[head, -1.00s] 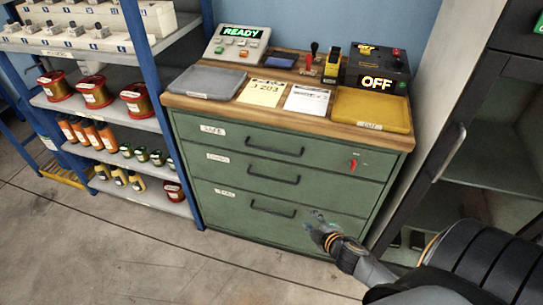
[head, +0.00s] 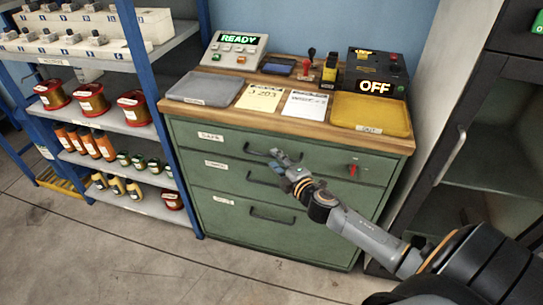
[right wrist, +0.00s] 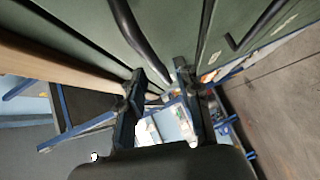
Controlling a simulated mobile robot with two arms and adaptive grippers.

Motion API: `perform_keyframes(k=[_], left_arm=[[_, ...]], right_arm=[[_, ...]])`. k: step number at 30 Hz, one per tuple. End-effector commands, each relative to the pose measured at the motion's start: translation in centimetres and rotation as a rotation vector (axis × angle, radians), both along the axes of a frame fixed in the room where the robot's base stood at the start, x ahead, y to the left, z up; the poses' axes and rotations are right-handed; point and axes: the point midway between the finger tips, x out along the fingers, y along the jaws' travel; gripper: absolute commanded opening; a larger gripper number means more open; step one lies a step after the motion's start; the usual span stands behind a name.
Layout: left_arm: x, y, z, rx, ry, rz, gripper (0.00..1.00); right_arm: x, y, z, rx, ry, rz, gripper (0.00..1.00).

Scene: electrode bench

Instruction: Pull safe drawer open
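The safe drawer (head: 225,148) is the top drawer of the green cabinet, marked by a "SAFE" label. Its front looks flush with the cabinet. Its dark bar handle (head: 256,153) is partly hidden behind my right gripper (head: 281,163), which is right at it. In the right wrist view the right gripper (right wrist: 157,85) has its two fingers apart. The curved dark handle (right wrist: 140,40) runs down toward the gap between them. I cannot tell whether the fingers touch it. My left gripper is not in view.
Two more drawers with handles, the middle (head: 215,173) and the bottom (head: 225,215), lie below. A red key-like piece (head: 352,170) sits at the top drawer's right. Shelves (head: 150,205) stand left, a dark cabinet (head: 470,185) right. The floor (head: 120,262) in front is clear.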

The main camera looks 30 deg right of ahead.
Motion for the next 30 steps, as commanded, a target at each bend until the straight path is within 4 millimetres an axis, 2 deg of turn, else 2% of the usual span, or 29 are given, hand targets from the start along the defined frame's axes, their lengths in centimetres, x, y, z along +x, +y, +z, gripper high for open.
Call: perform_keyframes(k=[1,6,17,18,23,30], left_arm=[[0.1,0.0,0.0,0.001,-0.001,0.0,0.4],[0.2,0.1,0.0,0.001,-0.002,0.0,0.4],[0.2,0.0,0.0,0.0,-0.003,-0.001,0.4],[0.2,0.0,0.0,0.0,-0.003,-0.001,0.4],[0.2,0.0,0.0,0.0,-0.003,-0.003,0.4],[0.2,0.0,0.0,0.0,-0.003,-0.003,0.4]], right_arm=[[0.9,0.0,0.0,0.0,-0.002,0.0,0.33],[2.7,-0.1,-0.4,0.001,0.0,0.0,0.33],[3.3,-0.2,-0.5,0.001,0.001,0.001,0.33],[3.3,-0.2,-0.5,0.001,0.001,0.001,0.31],[3.2,-0.2,-0.5,0.001,0.001,0.001,0.0],[3.2,-0.2,-0.5,0.001,0.001,0.001,0.0]])
